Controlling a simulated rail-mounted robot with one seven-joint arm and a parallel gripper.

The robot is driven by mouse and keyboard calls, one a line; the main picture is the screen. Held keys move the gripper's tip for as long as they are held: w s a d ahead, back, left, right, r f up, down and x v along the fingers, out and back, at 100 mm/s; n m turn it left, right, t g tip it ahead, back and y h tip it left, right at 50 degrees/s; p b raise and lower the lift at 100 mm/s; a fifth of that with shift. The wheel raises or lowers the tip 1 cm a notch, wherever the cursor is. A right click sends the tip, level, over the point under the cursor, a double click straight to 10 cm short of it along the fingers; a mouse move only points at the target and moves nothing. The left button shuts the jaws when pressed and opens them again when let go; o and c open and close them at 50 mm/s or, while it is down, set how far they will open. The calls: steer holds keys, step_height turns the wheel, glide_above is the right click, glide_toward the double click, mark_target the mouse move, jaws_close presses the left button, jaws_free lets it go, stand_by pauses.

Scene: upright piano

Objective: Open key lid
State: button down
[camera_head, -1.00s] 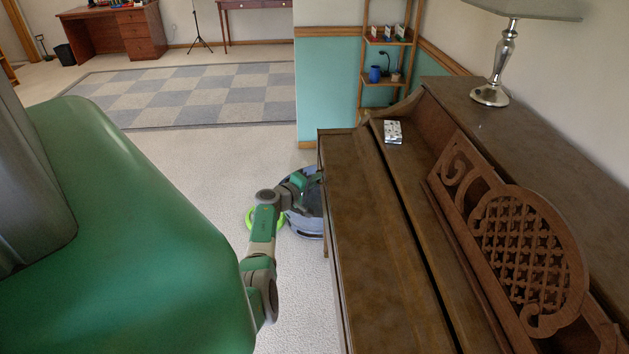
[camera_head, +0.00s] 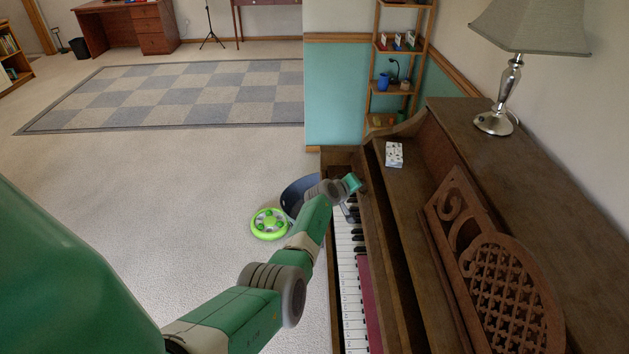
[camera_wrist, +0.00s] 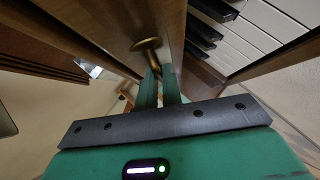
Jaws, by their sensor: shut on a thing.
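The brown wooden piano's key lid (camera_head: 377,235) is raised and pushed back, and a long strip of white and black keys (camera_head: 351,280) shows below it. The keys also show in the wrist view (camera_wrist: 245,35). A brass knob (camera_wrist: 148,45) stands on the wooden panel in the wrist view. My gripper (camera_wrist: 161,85) has its fingers close together at this knob, shut on it. In the head view my gripper (camera_head: 353,190) is at the lid's far part, above the keys, with its fingertips mostly hidden.
A lamp (camera_head: 500,95) and a carved music stand (camera_head: 490,270) are on the piano. A small patterned box (camera_head: 394,154) lies on its ledge. A green round object (camera_head: 269,223) and a dark round one (camera_head: 298,195) are on the floor. The carpet to the left is clear.

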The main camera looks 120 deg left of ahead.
mark_target(371, 183)
steer(key=shift+w+a+r+b, duration=0.15)
steer(key=shift+w+a+b, duration=0.1)
steer(key=shift+w+a, duration=0.35)
steer(key=shift+w+a+r+b, duration=0.15)
steer(key=shift+w+a+b, duration=0.15)
steer(key=shift+w, duration=0.5)
steer(key=shift+w+a+r+b, duration=0.15)
steer(key=shift+w+a+b, duration=0.1)
steer(key=shift+w+a, duration=0.35)
steer(key=shift+w+d, duration=0.1)
steer(key=shift+d, duration=0.05)
steer(key=c, duration=1.6)
jaws_free()
steer(key=shift+o, duration=0.2)
steer(key=shift+d+f, duration=0.1)
steer(key=shift+f, duration=0.05)
steer(key=shift+d+r+p, duration=0.25)
steer(key=shift+r+p, duration=0.1)
steer(key=shift+p, duration=0.25)
steer(key=p+v, duration=0.5)
steer(key=v, duration=0.2)
steer(key=shift+d+f, duration=0.1)
